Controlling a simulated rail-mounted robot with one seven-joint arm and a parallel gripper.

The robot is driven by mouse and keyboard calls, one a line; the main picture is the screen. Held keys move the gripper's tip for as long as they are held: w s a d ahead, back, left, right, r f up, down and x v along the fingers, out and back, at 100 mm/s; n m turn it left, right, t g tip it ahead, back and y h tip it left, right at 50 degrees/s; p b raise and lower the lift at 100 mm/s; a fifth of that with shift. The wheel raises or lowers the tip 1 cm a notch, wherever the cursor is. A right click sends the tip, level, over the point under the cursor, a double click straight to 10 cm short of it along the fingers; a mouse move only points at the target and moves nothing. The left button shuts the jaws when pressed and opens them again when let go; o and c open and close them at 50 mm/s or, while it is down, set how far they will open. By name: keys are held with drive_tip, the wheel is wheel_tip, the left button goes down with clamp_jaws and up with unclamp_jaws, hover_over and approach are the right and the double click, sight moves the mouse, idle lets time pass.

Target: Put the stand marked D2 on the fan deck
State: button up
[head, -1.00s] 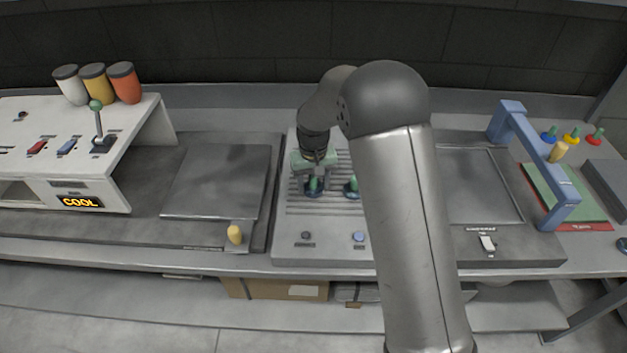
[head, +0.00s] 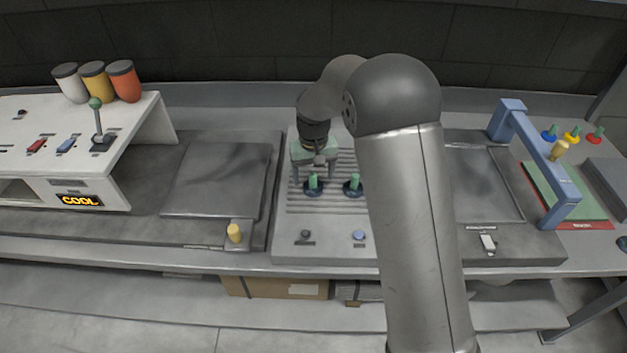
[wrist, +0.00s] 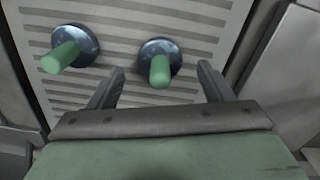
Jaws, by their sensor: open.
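Two stands, each a dark blue round base with a green peg, stand upright on a pale slatted deck (head: 340,205) in the middle of the bench. The left stand (head: 313,187) and the right stand (head: 352,187) are side by side; I cannot read a D2 mark on either. My gripper (head: 316,172) is open and empty, just above and behind the left stand. In the wrist view, one stand (wrist: 159,64) lies ahead between the open fingers (wrist: 158,82), and the other stand (wrist: 70,50) is to the left. No label names the fan deck legibly.
A dark flat plate (head: 217,180) lies left, beside a white console (head: 85,190) showing COOL. A blue arch (head: 535,150) spans the right side, by a green mat (head: 588,200). Small blue, yellow and red stands (head: 572,138) stand behind it. My arm hides part of the slatted deck.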

sight(316, 176)
wheel_tip(316, 176, up, 9)
drive_tip(key=shift+r+b, duration=0.15)
drive_tip(key=shift+b, duration=0.25)
drive_tip(key=s+d+r+m, duration=0.1)
drive_tip(key=s+d+r, duration=0.1)
drive_tip(key=s+d, duration=0.45)
drive_tip(key=s+d+r, duration=0.2)
drive_tip(key=s+d, duration=0.2)
drive_tip(key=s, duration=0.5)
drive_tip(key=s+d+f, duration=0.1)
drive_tip(key=s+d, duration=0.1)
drive_tip(key=s, duration=0.6)
drive_tip(key=s+d+f+m, duration=0.1)
drive_tip(key=s+d+f, duration=0.1)
drive_tip(key=s, duration=0.6)
drive_tip(key=shift+d+f+m, duration=0.3)
drive_tip(key=shift+d, duration=0.45)
drive_tip(key=shift+w, duration=0.1)
